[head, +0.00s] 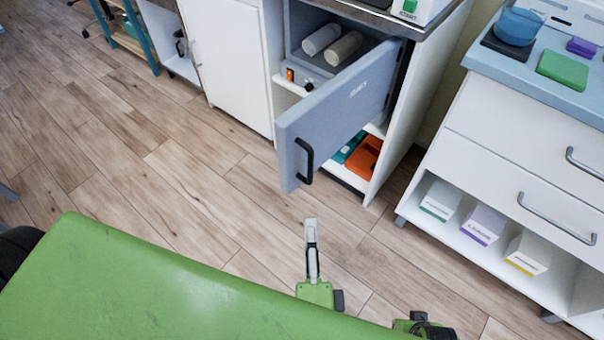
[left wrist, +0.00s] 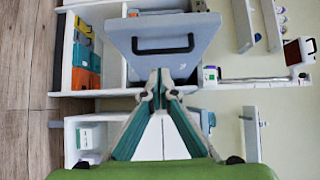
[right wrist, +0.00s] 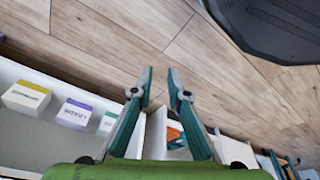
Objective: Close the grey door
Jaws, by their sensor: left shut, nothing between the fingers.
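The grey door (head: 345,110) hangs wide open from a grey compartment in the white cabinet, with its free edge swung out toward me. A black handle (head: 304,161) is on its outer face near that edge. In the left wrist view the door (left wrist: 165,66) and its dark handle show ahead of the fingers. My left gripper (head: 311,225) is shut and empty, below the door's free edge in the head view and apart from it. My right gripper shows only in part at the bottom of the head view; in the right wrist view its fingertips (right wrist: 160,75) are apart and empty.
Rolled towels (head: 333,43) lie inside the open compartment. Orange and teal boxes (head: 364,157) sit on the shelf below. A white drawer unit (head: 515,150) stands at right, with several small boxes beneath. Wooden floor (head: 180,150) is clear left of the door.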

